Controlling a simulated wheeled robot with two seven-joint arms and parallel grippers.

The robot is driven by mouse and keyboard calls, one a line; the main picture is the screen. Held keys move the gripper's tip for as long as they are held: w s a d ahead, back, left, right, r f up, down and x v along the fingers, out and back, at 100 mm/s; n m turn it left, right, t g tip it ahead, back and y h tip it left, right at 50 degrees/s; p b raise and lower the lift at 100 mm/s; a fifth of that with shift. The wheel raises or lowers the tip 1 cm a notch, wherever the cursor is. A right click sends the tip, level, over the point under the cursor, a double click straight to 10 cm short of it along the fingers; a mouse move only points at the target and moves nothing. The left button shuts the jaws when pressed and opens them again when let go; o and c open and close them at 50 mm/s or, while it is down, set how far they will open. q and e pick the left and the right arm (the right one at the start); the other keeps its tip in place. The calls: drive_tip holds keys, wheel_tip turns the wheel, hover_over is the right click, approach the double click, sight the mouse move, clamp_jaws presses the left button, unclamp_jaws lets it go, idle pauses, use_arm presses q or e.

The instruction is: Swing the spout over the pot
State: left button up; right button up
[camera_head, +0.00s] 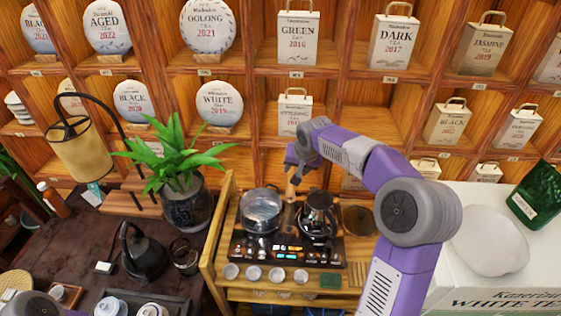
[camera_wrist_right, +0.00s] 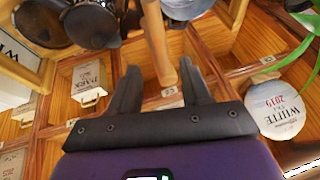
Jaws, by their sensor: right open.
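The spout (camera_head: 291,191) is a slim wood-coloured upright piece at the back of the tea stove, between two pots. A clear glass pot (camera_head: 261,212) stands on the left of the stove, and a dark pot (camera_head: 318,215) with a black handle on the right. My right gripper (camera_head: 294,171) is at the spout's upper part. In the right wrist view, my gripper (camera_wrist_right: 160,88) is open, with the wood-coloured spout (camera_wrist_right: 158,48) showing between its fingers. I cannot tell whether they touch it. My left gripper is out of view.
The stove sits on a wooden stand (camera_head: 222,262) with several small cups in front. A potted plant (camera_head: 186,204) and a black kettle (camera_head: 142,256) stand on the dark table at left. Shelves of tea packages rise behind. A white box (camera_head: 460,270) is at right.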

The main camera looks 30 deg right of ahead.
drive_tip(key=x, duration=0.6)
drive_tip(key=shift+w+f, duration=0.3)
drive_tip(key=shift+f, duration=0.25)
clamp_jaws()
